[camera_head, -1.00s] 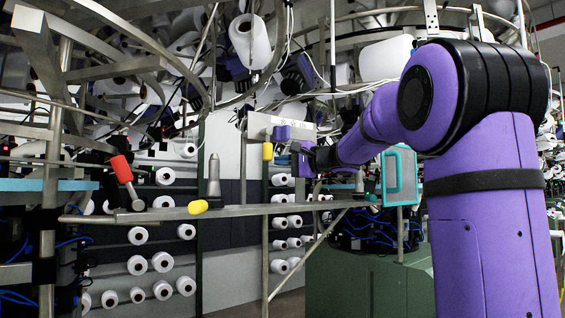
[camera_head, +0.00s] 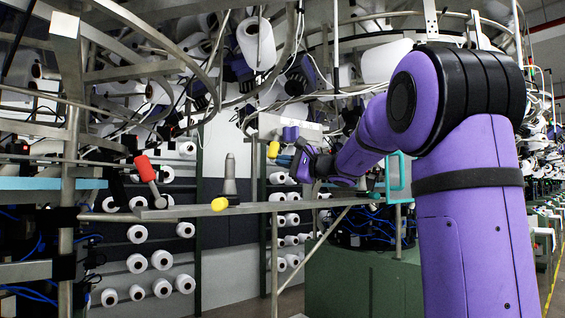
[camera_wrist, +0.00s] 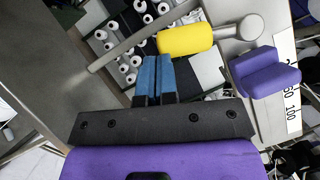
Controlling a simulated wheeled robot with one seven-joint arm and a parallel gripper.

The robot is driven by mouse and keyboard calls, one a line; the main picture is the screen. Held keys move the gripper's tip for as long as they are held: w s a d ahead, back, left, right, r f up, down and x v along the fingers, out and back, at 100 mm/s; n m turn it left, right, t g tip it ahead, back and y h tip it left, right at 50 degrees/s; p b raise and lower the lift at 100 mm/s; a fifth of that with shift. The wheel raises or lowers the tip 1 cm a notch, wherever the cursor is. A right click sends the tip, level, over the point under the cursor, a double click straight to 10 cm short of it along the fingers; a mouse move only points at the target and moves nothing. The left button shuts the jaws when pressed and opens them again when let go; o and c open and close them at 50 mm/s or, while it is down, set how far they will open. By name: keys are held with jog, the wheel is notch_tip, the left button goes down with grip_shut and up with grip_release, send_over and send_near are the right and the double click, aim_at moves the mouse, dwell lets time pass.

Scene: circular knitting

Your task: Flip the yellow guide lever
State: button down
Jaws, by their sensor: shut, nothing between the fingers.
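The yellow lever handle (camera_head: 273,150) hangs by the white scale plate, right of centre in the head view. In the wrist view the yellow handle (camera_wrist: 185,40) is a short cylinder on a grey metal stub, lying tilted just beyond my fingertips. My gripper (camera_wrist: 157,62) has its two blue fingers together with nothing between them. The fingertips are right at the handle's near edge; I cannot tell whether they touch. In the head view my gripper (camera_head: 285,160) is close to the handle's lower right.
A purple knob (camera_wrist: 265,72) is on the plate (camera_wrist: 262,112), right of the yellow handle; it also shows in the head view (camera_head: 290,134). A red-handled lever (camera_head: 145,168) stands at left. A metal bar (camera_head: 255,208) runs below my gripper. A teal frame (camera_head: 394,178) is at right.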

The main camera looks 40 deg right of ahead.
aim_at(271, 157)
jog(key=a+m+t, duration=0.1)
jog(key=m, duration=0.1)
jog(key=a+m+t, duration=0.1)
jog(key=a+m, duration=0.1)
jog(key=a+r+m+t+h, duration=0.1)
jog(key=m, duration=0.1)
jog(key=shift+s+a+m, duration=0.1)
jog(key=shift+a+m, duration=0.1)
jog(key=shift+m, duration=0.1)
jog(key=shift+a+r, duration=1.15)
jog(key=shift+a, duration=0.1)
